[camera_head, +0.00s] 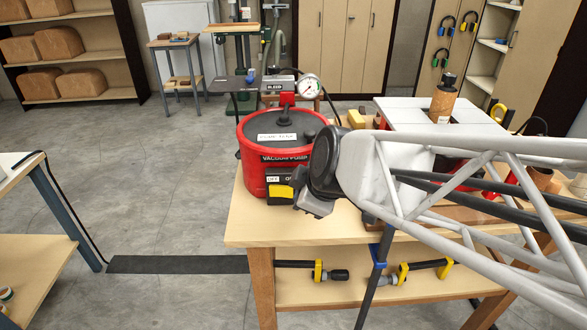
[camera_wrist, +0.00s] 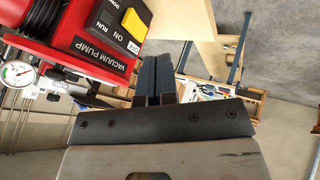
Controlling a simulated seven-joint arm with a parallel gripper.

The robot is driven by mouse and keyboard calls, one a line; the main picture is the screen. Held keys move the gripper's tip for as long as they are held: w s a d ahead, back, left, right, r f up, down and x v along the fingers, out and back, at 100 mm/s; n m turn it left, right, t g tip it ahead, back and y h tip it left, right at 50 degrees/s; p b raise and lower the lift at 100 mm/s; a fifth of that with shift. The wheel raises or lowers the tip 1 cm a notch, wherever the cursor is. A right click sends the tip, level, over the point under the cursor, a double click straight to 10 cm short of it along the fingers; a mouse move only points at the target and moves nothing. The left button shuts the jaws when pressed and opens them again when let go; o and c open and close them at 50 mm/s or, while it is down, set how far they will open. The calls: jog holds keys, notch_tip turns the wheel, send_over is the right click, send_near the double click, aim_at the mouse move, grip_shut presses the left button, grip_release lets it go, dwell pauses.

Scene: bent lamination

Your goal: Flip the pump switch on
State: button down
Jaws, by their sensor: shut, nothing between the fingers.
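The red vacuum pump (camera_head: 255,165) stands on the wooden bench, with a dark top and a gauge. Its pump switch is a yellow rocker (camera_head: 280,191) on a black block low on the front. In the wrist view the yellow switch (camera_wrist: 132,22) is at the top, beside ON and RUN labels. I cannot tell which way the rocker is set. My gripper (camera_head: 314,204) is just right of the switch in the head view. In the wrist view its dark fingers (camera_wrist: 163,68) are together and empty, below and right of the switch. Contact with the switch is not visible.
The wooden bench (camera_head: 243,225) has its left edge close to the pump. A pressure gauge (camera_head: 309,86) rises above the pump. Clamps (camera_head: 318,271) lie on the lower shelf. My arm covers the bench's right side. Grey floor at left is mostly open, with a black strip (camera_head: 180,264).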

aim_at(286, 198)
jog(key=x, duration=0.9)
jog(key=shift+w+a+f, duration=0.15)
jog(key=shift+w+f, duration=0.05)
jog(key=shift+f, duration=0.15)
jog(key=shift+w+d, duration=0.2)
jog(key=shift+w, duration=0.85)
jog(key=shift+w+d, duration=0.15)
jog(key=shift+w, duration=0.8)
jog(key=shift+w+d, duration=0.1)
jog(key=shift+w, duration=0.25)
jog(key=shift+s+r, duration=0.1)
jog(key=shift+s+a, duration=0.3)
jog(key=shift+a, duration=0.3)
